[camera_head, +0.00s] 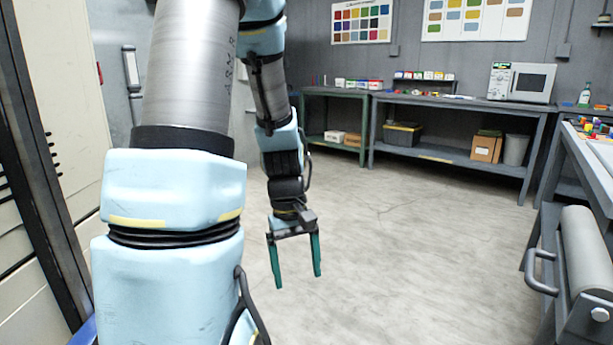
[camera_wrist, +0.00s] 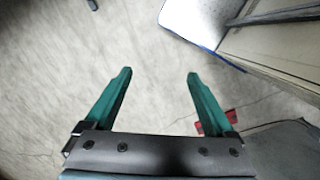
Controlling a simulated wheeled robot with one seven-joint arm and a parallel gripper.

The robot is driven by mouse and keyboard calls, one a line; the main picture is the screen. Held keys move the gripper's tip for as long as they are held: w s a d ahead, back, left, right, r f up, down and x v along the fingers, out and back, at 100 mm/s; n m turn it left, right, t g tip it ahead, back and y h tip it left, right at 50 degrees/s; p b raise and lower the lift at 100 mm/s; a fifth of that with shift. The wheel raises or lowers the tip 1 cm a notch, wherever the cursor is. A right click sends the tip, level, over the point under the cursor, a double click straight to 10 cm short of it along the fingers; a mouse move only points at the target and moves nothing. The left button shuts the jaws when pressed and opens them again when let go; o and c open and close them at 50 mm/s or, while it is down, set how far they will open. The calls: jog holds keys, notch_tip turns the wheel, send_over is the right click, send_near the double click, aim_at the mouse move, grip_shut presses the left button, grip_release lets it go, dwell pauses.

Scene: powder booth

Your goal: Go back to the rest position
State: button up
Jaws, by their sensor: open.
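My gripper (camera_head: 297,262) hangs from my arm in the middle of the head view, with its two green fingers pointing down over the bare floor. The fingers are apart and nothing is between them. In the wrist view my gripper (camera_wrist: 158,75) also shows open and empty, with the concrete floor behind it. My arm's light blue and grey links fill the left side of the head view.
A grey workbench (camera_head: 455,104) at the back carries a microwave (camera_head: 521,82). A green table (camera_head: 338,92) stands left of it. A bench with a grey roller (camera_head: 588,262) is at the right. A beige cabinet (camera_head: 62,75) stands at the left. The middle floor (camera_head: 420,255) is clear.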

jog(key=a+r+m+t+p, duration=0.1)
jog(key=a+r+m+p, duration=0.1)
jog(key=r+p, duration=0.6)
jog(key=a+r+m+t+y+p, duration=0.1)
jog(key=a+r+m+t+p, duration=0.1)
jog(key=r+p, duration=0.6)
notch_tip(320, 180, up, 5)
jog(key=shift+s+a+f+m, duration=0.15)
jog(key=shift+s+a+m, duration=0.3)
jog(key=shift+m, duration=0.25)
